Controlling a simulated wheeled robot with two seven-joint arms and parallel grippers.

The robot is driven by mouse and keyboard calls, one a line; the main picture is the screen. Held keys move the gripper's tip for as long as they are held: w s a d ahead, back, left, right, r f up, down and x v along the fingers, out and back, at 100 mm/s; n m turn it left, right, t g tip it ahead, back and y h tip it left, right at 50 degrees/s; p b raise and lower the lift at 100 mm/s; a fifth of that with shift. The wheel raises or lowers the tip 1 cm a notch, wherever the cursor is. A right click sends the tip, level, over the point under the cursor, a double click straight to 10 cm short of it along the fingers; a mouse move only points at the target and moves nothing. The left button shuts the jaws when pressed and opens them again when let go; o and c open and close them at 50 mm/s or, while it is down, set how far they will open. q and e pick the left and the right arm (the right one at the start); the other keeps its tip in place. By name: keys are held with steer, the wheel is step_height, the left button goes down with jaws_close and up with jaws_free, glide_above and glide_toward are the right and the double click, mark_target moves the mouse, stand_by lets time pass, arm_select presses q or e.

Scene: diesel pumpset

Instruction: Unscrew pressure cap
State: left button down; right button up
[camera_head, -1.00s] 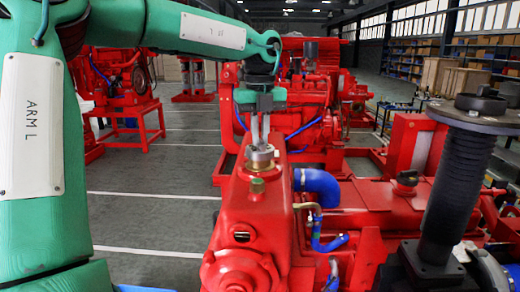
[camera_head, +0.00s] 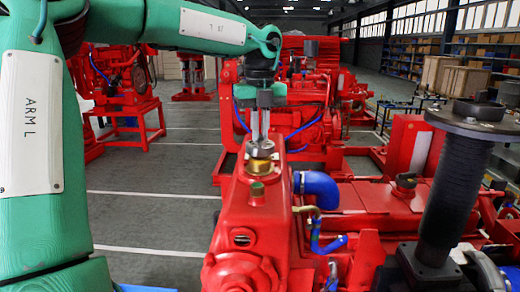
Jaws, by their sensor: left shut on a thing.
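The pressure cap (camera_head: 261,149) is a grey metal disc above the brass filler neck (camera_head: 260,166) on top of the red header tank (camera_head: 250,212). My left gripper (camera_head: 260,136) points straight down over the neck, its two fingers shut on the cap. More of the brass neck shows below the cap. I cannot tell whether the cap is fully clear of the neck or still touches it. My right gripper is out of view.
A blue hose (camera_head: 318,187) bends beside the tank on the right. A dark ribbed pipe (camera_head: 455,195) with a flange rises at the right. Other red machines stand behind.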

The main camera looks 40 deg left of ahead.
arm_select(q)
steer(key=shift+r, duration=0.15)
steer(key=shift+r+p, duration=1.9)
steer(key=shift+r, duration=0.6)
